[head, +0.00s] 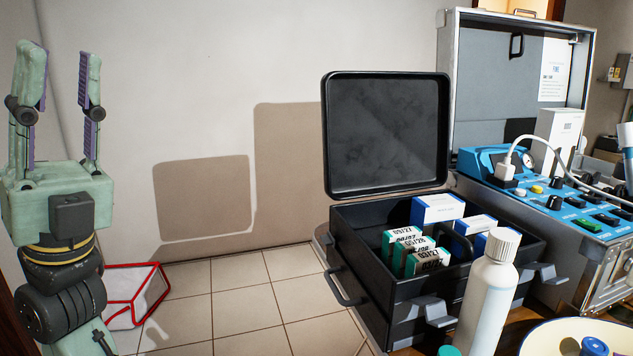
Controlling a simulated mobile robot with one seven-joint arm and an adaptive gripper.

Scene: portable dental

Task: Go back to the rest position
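My gripper (62,85) is at the left of the head view, raised and pointing up. Its two pale green fingers with purple inner pads stand apart, and the space between them is empty. My wrist and arm run down below it to the bottom left corner. The gripper is apart from everything else in view.
An open black case (385,280) holding boxes stands right of centre, its lid (386,135) up. Behind it is a silver case with a blue dental unit (560,195). A white bottle (487,295) and bowl (530,340) stand in front. A red-edged white container (137,295) is near my arm.

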